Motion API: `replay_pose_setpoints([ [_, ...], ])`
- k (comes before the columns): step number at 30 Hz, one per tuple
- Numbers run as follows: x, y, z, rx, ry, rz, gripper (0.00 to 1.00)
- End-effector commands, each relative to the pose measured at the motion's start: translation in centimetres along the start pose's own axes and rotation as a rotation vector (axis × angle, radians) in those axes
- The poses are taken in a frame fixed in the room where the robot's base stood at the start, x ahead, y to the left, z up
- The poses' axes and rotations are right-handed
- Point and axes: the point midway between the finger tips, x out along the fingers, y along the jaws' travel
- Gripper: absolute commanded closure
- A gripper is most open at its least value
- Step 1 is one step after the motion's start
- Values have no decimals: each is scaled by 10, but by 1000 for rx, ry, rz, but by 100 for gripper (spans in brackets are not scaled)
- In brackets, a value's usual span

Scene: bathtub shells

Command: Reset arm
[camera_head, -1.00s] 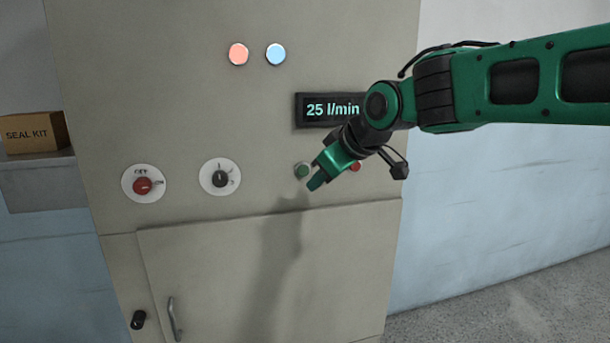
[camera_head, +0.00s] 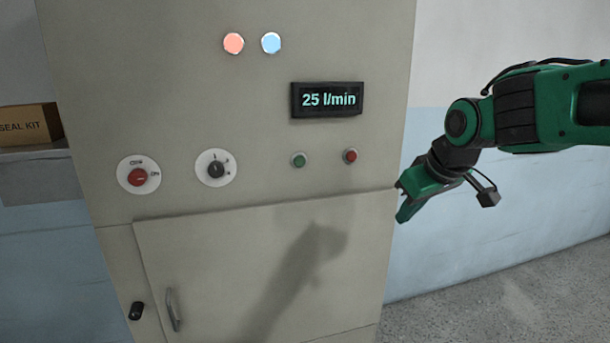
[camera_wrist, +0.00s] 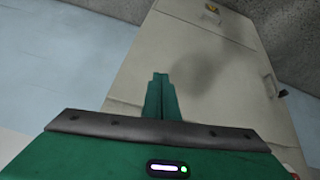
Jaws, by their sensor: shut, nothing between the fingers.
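My green arm reaches in from the right in the head view. My gripper (camera_head: 402,209) is shut and empty, pointing left and down, just right of the cabinet's right edge in the picture. The wrist view shows the shut fingers (camera_wrist: 158,92) together, with the cabinet's face beyond them. The grey cabinet (camera_head: 190,80) carries a red round switch (camera_head: 138,177), a black rotary knob (camera_head: 216,169), a green button (camera_head: 299,160) and a red button (camera_head: 350,156). A display (camera_head: 327,99) reads 25 l/min.
A red lamp (camera_head: 233,43) and a blue lamp (camera_head: 271,42) glow at the top. The cabinet door (camera_head: 215,255) is closed, with a handle (camera_head: 173,310). A SEAL KIT box (camera_head: 28,124) sits on a ledge at left. The floor (camera_head: 540,290) at lower right is clear.

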Motion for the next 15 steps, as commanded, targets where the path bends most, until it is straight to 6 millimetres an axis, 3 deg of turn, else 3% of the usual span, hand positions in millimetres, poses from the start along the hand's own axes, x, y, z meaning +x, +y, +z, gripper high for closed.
replay_pose_setpoints([
  [1, -2, 19, 30, 74, -46, 23, 100],
  [3, -6, 39, 72, 175, -113, 49, 100],
  [7, -17, 64, 152, 374, -235, 92, 100],
  [11, -32, 72, 234, 586, -356, 125, 100],
  [15, -48, 64, 308, 792, -466, 145, 100],
])
